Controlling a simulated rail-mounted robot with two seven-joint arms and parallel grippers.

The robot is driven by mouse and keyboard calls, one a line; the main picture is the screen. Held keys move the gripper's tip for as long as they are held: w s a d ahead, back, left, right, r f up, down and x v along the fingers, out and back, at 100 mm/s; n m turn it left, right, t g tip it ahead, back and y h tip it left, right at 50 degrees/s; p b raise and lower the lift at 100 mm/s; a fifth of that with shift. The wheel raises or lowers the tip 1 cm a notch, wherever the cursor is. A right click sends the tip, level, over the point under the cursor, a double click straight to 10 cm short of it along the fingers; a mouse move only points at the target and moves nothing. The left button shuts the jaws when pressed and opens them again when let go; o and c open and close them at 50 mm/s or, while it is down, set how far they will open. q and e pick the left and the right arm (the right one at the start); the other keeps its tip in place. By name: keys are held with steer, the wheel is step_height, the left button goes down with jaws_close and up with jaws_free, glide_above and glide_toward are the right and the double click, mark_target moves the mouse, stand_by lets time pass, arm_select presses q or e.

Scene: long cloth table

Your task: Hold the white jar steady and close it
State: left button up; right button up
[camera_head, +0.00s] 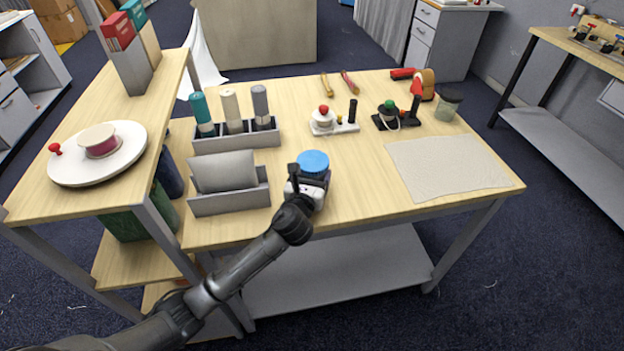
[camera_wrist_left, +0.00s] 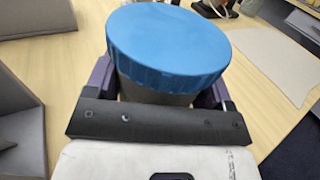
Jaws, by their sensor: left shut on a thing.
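A jar with a wide blue lid (camera_head: 313,162) stands near the front edge of the table, left of its middle. In the left wrist view the blue lid (camera_wrist_left: 168,45) covers the top, and only a strip of the greyish jar body (camera_wrist_left: 150,93) shows under it. I cannot tell whether the lid is screwed tight. My left gripper (camera_head: 310,181) is shut on the jar body, with its fingers (camera_wrist_left: 158,88) on both sides just below the lid. The gripper hides most of the jar. My right gripper is not in view.
A grey tray with a roll (camera_head: 229,195) stands close left of the jar. Behind it is a rack with several upright cylinders (camera_head: 236,138). Small fixtures (camera_head: 334,127) stand farther back. A beige cloth (camera_head: 448,167) lies at the right. The wood between jar and cloth is clear.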

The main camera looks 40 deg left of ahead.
arm_select(q)
steer(key=shift+f, duration=0.4)
steer(key=shift+f, duration=0.15)
steer(key=o, duration=1.7)
steer(key=shift+s+r, duration=0.1)
steer(key=shift+r, duration=0.1)
steer(key=p+v, duration=0.2)
steer(key=v, duration=0.9)
steer(key=shift+s+d, duration=0.2)
steer(key=shift+s, duration=0.15)
